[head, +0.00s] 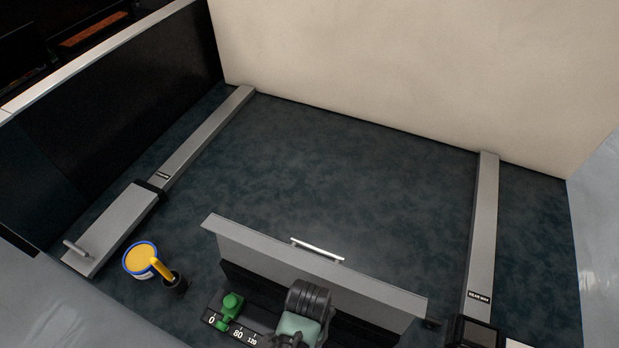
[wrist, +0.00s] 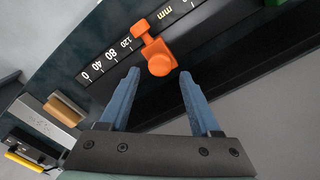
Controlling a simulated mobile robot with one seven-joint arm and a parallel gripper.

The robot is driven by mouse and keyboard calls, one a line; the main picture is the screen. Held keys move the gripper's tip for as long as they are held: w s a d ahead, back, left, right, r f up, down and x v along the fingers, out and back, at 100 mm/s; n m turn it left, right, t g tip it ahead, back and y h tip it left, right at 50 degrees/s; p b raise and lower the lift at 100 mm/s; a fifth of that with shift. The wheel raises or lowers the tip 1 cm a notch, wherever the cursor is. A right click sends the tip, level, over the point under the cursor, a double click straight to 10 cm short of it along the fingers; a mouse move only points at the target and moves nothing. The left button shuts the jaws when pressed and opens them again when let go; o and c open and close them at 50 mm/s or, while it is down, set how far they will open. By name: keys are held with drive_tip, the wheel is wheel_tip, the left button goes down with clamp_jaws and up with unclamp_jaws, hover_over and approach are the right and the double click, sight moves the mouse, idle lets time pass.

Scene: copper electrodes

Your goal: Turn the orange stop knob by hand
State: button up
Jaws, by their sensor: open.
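The orange stop knob (wrist: 160,62) shows in the wrist view. It has a rounded front and a smaller orange block at its upper left, and sits on a black rail just past the 120 mark of a white-numbered scale (wrist: 112,55). My gripper (wrist: 159,75) has its two blue fingers spread apart, with nothing held. The knob is ahead of the fingertips, roughly centred between their lines; I cannot tell whether they touch. In the head view the orange knob is not visible; my arm covers part of the rail there.
A green knob (head: 231,302) sits on the scale in the head view. A grey plate with a handle (head: 318,248) stands behind the rail. A blue-rimmed yellow container (head: 139,259) stands left.

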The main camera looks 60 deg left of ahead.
wheel_tip(320, 180, down, 3)
drive_tip(key=shift+s+r+b, duration=0.1)
drive_tip(key=shift+s+b, duration=0.05)
drive_tip(key=shift+b, duration=0.15)
drive_tip(key=shift+w+f, duration=0.2)
drive_tip(key=shift+f, duration=0.1)
drive_tip(key=shift+c, duration=0.3)
drive_tip(key=c, duration=0.9)
